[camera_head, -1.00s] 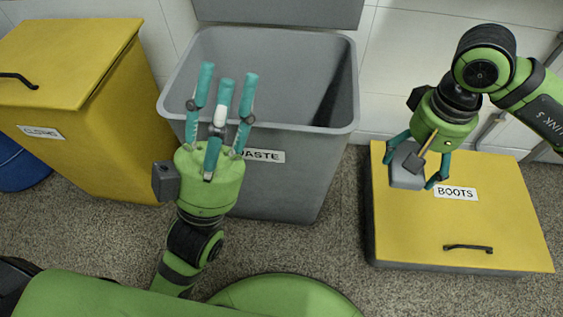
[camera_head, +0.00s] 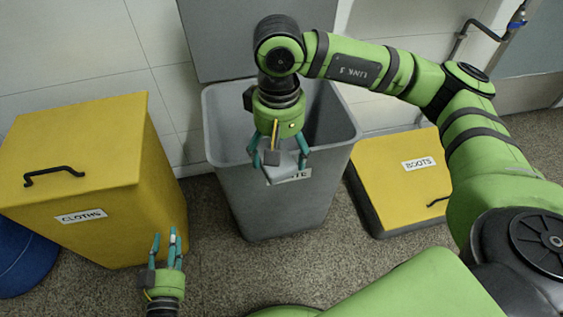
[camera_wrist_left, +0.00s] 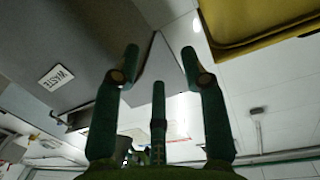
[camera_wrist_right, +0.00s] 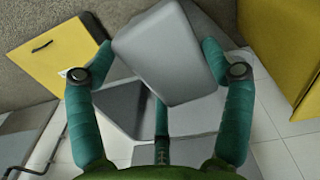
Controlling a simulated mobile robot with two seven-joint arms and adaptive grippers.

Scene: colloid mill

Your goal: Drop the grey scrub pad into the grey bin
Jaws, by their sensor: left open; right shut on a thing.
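The grey scrub pad (camera_head: 282,172) is in my right gripper (camera_head: 280,157), in front of the bin's near wall in the head view. In the right wrist view the pad (camera_wrist_right: 165,55) is a rounded grey block between the fingers (camera_wrist_right: 158,70). The grey bin (camera_head: 265,210), with a WASTE label partly hidden by the pad and gripper, stands open in the middle. My right forearm passes over its rim. My left gripper (camera_head: 167,250) is open and empty, low in front of the yellow CLOTHS box. The left wrist view shows its spread fingers (camera_wrist_left: 160,75) and the WASTE label (camera_wrist_left: 56,77).
A yellow CLOTHS box (camera_head: 95,190) with a black handle stands left of the bin. A low yellow BOOTS box (camera_head: 400,190) lies to the right. A blue round container (camera_head: 25,255) is at the far left. The bin's raised lid (camera_head: 240,30) leans behind.

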